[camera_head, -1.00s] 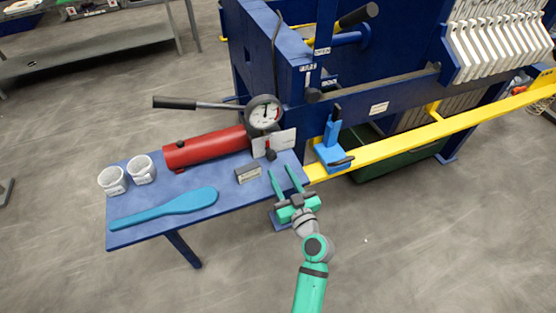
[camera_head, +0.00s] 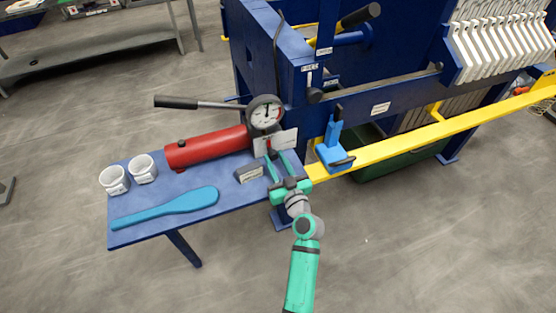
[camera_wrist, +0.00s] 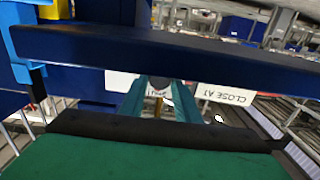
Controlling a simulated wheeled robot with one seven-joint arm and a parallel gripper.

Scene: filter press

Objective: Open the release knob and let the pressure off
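The red pump (camera_head: 207,148) lies on the blue side table with a round pressure gauge (camera_head: 265,113) at its right end. A small dark release knob (camera_head: 271,154) sits low under the gauge, by a white label plate (camera_head: 284,141). My green gripper (camera_head: 277,162) reaches over the table's right part with its fingers apart, one on each side of the knob. In the wrist view, the two fingers (camera_wrist: 160,104) point forward with a gap between them. The gauge shows partly beyond them; the knob is not clear there, and I cannot tell whether the fingers touch it.
A small grey block sign (camera_head: 248,174) stands just left of my gripper. A blue paddle (camera_head: 170,207) and two white cups (camera_head: 143,168) lie further left. A blue clamp (camera_head: 334,150) and yellow rail (camera_head: 420,133) are at the right. A long black-gripped lever (camera_head: 195,104) extends left.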

